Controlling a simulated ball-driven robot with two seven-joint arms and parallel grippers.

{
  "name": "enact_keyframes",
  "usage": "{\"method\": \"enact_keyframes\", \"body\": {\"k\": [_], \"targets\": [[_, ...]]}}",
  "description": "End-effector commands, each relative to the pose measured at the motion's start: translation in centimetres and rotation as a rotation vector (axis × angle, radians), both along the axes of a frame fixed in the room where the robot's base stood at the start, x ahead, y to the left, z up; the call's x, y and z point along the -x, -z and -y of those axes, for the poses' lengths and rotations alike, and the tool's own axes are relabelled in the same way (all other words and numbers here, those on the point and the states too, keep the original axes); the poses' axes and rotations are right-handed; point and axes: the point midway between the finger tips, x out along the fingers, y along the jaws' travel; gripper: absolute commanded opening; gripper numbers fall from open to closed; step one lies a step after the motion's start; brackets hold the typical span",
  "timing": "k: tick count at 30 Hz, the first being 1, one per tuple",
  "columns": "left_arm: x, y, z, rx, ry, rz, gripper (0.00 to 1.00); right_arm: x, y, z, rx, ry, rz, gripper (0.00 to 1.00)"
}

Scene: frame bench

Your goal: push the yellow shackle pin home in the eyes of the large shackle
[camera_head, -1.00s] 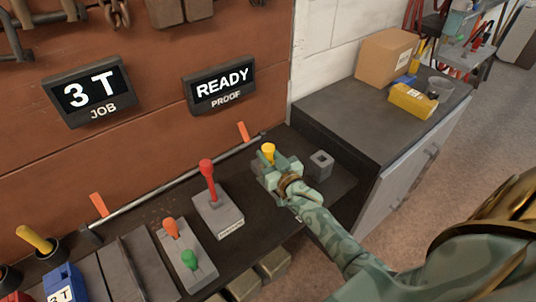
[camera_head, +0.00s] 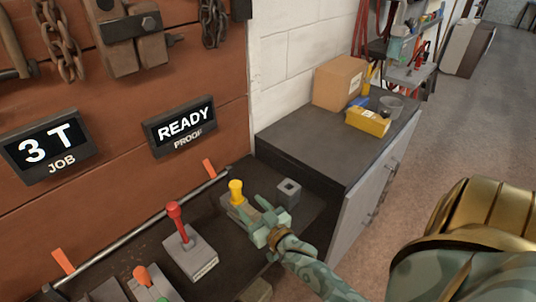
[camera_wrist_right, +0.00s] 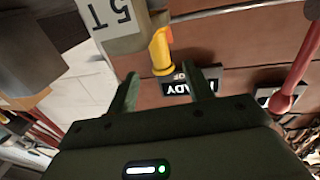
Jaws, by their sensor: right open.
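A yellow knob-ended piece (camera_head: 236,190) stands upright on a grey block at the right part of the dark bench; I take it for the shackle pin. The wrist view shows a yellow piece (camera_wrist_right: 161,50) beside a grey block marked 5 T (camera_wrist_right: 115,25). My right gripper (camera_head: 258,220) is open just in front of and to the right of the yellow piece. In the wrist view its fingers (camera_wrist_right: 171,80) are apart with nothing between them, and the yellow piece lies beyond the tips. I cannot make out the large shackle or its eyes. My left gripper is out of view.
A red lever (camera_head: 175,212) on a grey base stands left of the yellow piece, and an orange one (camera_head: 141,275) nearer. A grey hollow block (camera_head: 288,192) sits close right of my gripper. A dark cabinet (camera_head: 310,150) carries a cardboard box (camera_head: 340,83) and a yellow box (camera_head: 368,120).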

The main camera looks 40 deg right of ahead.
Motion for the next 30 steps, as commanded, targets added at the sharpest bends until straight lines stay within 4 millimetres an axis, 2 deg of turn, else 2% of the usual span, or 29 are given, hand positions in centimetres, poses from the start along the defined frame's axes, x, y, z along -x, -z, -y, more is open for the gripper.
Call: {"method": "enact_keyframes", "body": {"k": [1,6,12,30], "targets": [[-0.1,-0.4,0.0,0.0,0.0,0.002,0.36,1.5,-0.1,-0.1,-0.002,0.001,-0.002,0.52],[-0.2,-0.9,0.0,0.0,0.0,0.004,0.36,5.3,-0.1,-0.3,-0.002,0.001,-0.001,0.52],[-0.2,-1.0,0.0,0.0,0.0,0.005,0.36,7.6,0.0,-0.5,-0.001,0.001,0.001,0.52],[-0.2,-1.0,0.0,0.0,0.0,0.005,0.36,7.9,0.0,-0.6,-0.002,0.0,0.002,0.52]]}}
